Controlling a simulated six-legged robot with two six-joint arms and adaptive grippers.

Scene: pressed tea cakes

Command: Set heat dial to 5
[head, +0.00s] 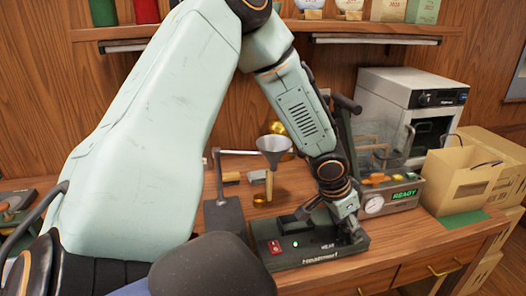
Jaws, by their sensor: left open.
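A dark heating unit (285,262) sits on the wooden bench, with a red switch (275,247), a small lit green light (295,244) and pale lettering on its front. My left gripper (336,222) is open and points down over the right part of this unit. The heat dial cannot be made out; the gripper may cover it. I cannot tell whether the fingers touch the unit or what setting the dial has. My right gripper is not in view.
A metal funnel (274,146) on a stand is left of my gripper. A press with a gauge (373,204) and a READY display (404,194) stands close behind right. Further right are an oven (412,95) and a cardboard bag (462,180). A shelf (380,29) runs above.

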